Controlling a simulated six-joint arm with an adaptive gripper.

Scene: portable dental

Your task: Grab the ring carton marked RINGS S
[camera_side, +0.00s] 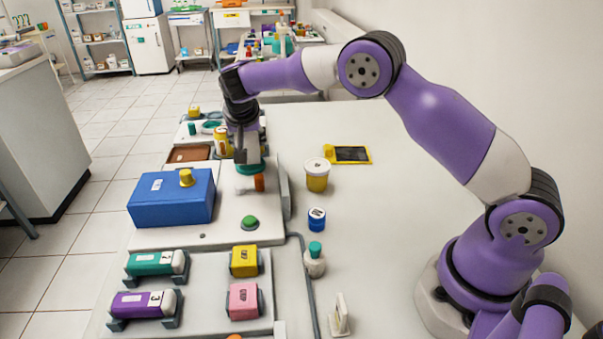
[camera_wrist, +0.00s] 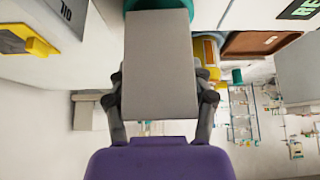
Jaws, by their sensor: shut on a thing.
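My gripper (camera_side: 240,157) points down over the far part of the pale bench unit and is shut on a teal thing (camera_side: 250,169), mostly hidden by the jaws. In the wrist view a grey block-shaped part fills the middle, and the teal thing (camera_wrist: 160,4) shows just past its end. I cannot read RINGS S on anything. A yellow box (camera_side: 244,261) and a pink box (camera_side: 243,300) with small dark marks sit in holders at the front.
An orange cylinder (camera_side: 259,183) lies close beside the gripper. A blue case (camera_side: 172,199) stands left, and a green button (camera_side: 250,222) is in front. A yellow-based jar (camera_side: 317,175), a blue pot (camera_side: 316,219) and a teal-capped bottle (camera_side: 315,261) stand right.

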